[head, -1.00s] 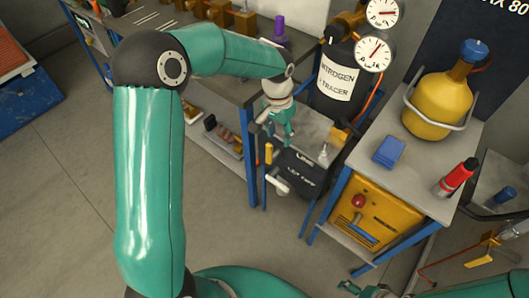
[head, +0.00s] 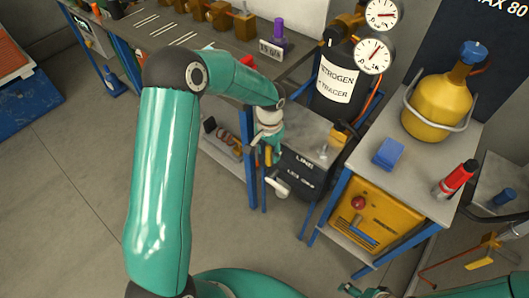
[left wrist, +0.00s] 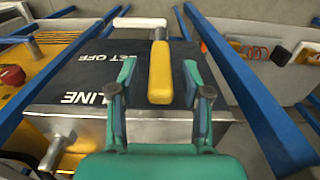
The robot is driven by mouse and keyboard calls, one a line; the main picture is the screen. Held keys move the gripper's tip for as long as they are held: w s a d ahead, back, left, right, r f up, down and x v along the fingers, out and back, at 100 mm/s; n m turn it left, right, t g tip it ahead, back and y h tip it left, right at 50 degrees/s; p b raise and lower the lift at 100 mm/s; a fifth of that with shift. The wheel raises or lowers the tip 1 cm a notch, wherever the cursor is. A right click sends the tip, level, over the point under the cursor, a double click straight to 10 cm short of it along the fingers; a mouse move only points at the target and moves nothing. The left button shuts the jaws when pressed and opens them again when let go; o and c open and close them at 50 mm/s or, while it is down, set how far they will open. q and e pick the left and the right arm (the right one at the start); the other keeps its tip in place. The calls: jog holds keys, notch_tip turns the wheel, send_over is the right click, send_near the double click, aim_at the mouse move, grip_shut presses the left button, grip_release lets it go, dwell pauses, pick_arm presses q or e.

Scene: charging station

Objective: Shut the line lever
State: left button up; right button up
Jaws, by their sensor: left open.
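The line lever (left wrist: 160,75) has a yellow grip and a pale metal stem. In the left wrist view it lies in front of the dark panel of the line box (left wrist: 78,78), marked "LINE" and "SET OFF". The box also shows in the head view (head: 308,172). My left gripper (left wrist: 157,75) is open, with one finger on each side of the yellow grip and a visible gap on both sides. In the head view my left gripper (head: 270,150) hangs at the box's left edge and hides part of the lever. A bit of my right gripper (head: 368,291) shows at the bottom edge.
Behind the box stands a black nitrogen tracer cylinder (head: 335,85) with two gauges. To the right, a blue-legged table holds a yellow bottle (head: 438,105), a blue block (head: 389,153) and a red canister (head: 457,178). The floor (head: 80,190) at left is clear.

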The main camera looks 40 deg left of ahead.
pick_arm(q)
jog(key=shift+f, duration=1.4)
jog(key=shift+c, duration=0.2)
grip_shut()
